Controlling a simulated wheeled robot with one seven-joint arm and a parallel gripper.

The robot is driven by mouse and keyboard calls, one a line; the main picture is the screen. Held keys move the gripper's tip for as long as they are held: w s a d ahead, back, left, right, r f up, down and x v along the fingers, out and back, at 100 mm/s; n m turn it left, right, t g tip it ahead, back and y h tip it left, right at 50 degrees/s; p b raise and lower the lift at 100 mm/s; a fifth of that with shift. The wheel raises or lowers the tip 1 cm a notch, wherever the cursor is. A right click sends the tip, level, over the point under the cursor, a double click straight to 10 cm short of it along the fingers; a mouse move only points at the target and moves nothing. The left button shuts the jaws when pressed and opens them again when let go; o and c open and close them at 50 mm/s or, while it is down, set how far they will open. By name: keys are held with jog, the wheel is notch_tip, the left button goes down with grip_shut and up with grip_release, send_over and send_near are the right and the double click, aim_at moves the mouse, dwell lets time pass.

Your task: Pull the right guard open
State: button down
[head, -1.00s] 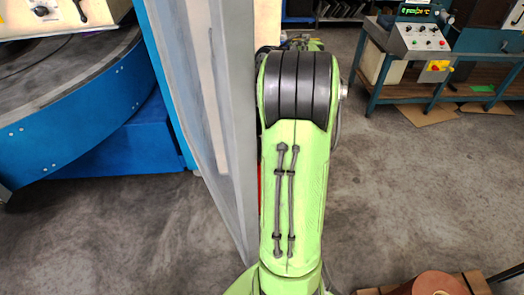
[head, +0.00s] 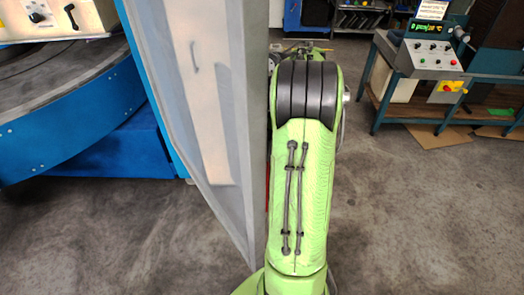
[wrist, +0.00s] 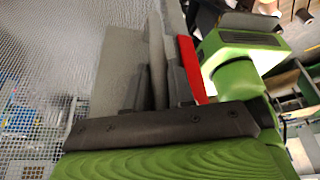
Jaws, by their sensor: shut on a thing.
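The right guard (head: 190,75) is a tall grey-framed panel with a pale see-through pane, left of my arm in the head view. It stands out at an angle in front of the blue machine. In the wrist view its mesh pane (wrist: 50,60) fills the left side. My gripper (wrist: 158,98) has its dark fingers closed on a grey upright bar of the guard. A red strip (wrist: 193,68) runs beside the right finger. In the head view my green arm hides the gripper and the grasp.
The round blue machine (head: 70,115) is at left, with a cream control box (head: 60,15) on top. A blue workbench (head: 415,70) with a control panel stands at back right. The floor (head: 410,220) right of my arm is clear.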

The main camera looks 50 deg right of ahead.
jog(key=c, duration=1.1)
grip_release()
jog(key=shift+o, duration=0.2)
jog(key=p+v, duration=0.8)
jog(key=v, duration=0.7)
jog(key=shift+r, duration=0.4)
jog(key=shift+w+d, duration=0.1)
